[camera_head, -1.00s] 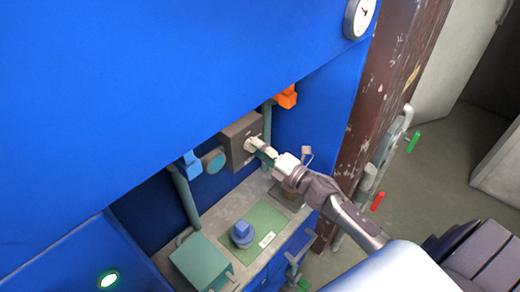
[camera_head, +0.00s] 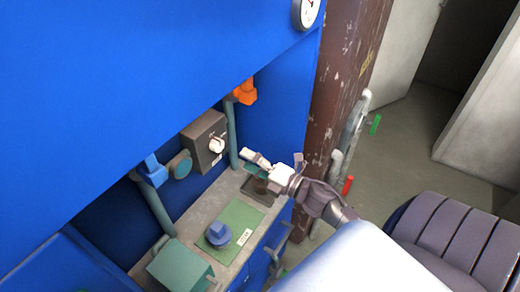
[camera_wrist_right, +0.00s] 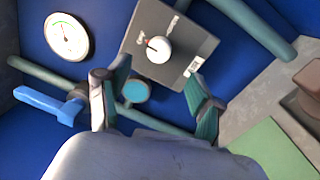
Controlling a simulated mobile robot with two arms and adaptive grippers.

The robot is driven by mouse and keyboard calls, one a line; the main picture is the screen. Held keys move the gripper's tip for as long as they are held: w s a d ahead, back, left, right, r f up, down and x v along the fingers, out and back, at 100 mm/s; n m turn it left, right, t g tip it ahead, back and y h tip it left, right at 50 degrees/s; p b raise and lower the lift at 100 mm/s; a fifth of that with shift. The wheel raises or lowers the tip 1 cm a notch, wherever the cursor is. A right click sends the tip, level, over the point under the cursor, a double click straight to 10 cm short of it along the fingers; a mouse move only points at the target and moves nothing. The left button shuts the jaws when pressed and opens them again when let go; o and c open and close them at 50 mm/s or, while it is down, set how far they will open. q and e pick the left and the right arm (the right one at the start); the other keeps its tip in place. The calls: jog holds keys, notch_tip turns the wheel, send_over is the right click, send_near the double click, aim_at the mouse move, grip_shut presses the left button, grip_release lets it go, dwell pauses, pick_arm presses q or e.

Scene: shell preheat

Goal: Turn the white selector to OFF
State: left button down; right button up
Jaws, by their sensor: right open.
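The white selector (camera_head: 216,145) is a round knob on the front of a grey-brown box (camera_head: 197,134) on the recess's back wall. That label's lettering is too small to read surely. My right gripper (camera_head: 256,163) is open and empty, to the right of the selector and apart from it. In the wrist view its two fingers (camera_wrist_right: 158,85) stand either side, below the knob. My left gripper is not in view.
A blue-handled valve (camera_head: 152,172) and an orange-handled one (camera_head: 244,92) flank the box on pipes. A blue knob (camera_head: 218,234) on a green plate (camera_head: 240,216) and a teal box (camera_head: 180,265) sit on the counter below. A gauge (camera_wrist_right: 68,37) shows in the wrist view.

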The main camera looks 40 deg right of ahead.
jog(key=v, duration=0.4)
jog(key=shift+w, duration=0.1)
dwell(0.4)
